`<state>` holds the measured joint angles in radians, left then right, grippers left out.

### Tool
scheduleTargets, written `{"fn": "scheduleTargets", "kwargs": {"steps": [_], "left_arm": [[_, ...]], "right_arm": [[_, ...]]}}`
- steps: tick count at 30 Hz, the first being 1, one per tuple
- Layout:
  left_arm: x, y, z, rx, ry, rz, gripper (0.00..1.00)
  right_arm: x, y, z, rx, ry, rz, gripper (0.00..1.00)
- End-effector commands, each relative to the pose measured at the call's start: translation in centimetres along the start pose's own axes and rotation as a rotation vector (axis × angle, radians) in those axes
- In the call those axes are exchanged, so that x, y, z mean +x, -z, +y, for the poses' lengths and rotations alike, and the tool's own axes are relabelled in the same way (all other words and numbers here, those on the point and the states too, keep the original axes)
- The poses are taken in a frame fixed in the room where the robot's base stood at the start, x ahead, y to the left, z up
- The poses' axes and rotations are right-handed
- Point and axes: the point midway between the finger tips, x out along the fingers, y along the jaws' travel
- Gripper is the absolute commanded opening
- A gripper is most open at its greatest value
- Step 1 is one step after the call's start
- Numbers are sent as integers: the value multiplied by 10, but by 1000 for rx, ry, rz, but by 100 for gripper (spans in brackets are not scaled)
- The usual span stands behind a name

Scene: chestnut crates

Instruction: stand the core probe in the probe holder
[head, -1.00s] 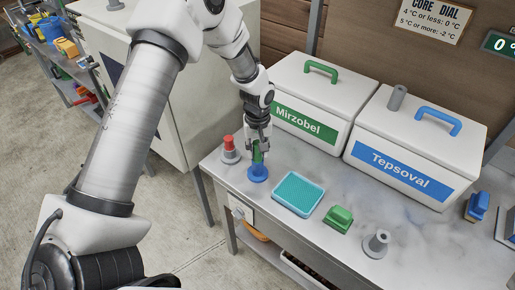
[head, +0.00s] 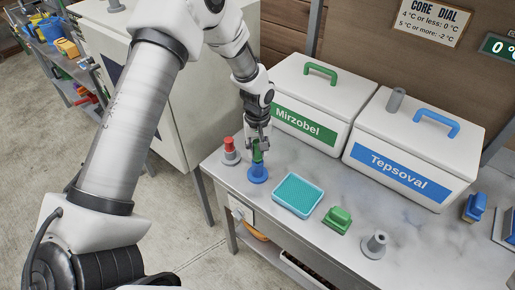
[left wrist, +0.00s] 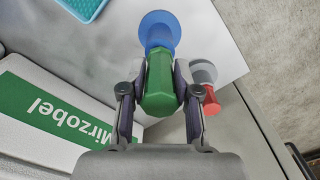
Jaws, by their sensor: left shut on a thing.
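The core probe, seen as a green six-sided handle (head: 257,156), is upright between the fingers of my left gripper (head: 258,146). The left wrist view shows both fingers closed on the sides of the green handle (left wrist: 159,88). Directly below it is a blue holder with a round flared base (head: 257,175), on the left end of the table. It also shows past the handle in the left wrist view (left wrist: 158,30). The probe's lower part is hidden, so I cannot tell how deep it sits in the blue holder. My right gripper is not in view.
A red-topped grey piece (head: 230,150) stands close left of the blue holder. A teal mat (head: 298,195), a green block (head: 338,219) and a grey socket (head: 375,244) lie to the right. The Mirzobel crate (head: 305,105) and Tepsoval crate (head: 405,150) stand behind.

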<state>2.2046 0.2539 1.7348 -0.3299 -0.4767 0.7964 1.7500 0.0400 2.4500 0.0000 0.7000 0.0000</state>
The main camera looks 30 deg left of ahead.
Motion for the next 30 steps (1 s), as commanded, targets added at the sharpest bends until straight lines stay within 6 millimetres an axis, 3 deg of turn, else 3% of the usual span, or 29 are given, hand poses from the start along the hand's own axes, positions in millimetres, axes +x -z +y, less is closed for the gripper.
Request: {"fn": "scheduleTargets", "kwargs": {"steps": [5, 6, 8, 14, 30], "left_arm": [[0, 0, 0, 0, 0, 0, 0], [0, 0, 0, 0, 0, 0, 17], [0, 0, 0, 0, 0, 0, 0], [-2, 0, 0, 0, 0, 0, 0], [-54, 0, 0, 0, 0, 0, 0]], "right_arm": [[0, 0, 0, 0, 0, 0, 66], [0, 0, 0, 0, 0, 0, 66], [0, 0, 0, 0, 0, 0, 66], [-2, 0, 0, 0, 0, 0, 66], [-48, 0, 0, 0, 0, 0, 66]]}}
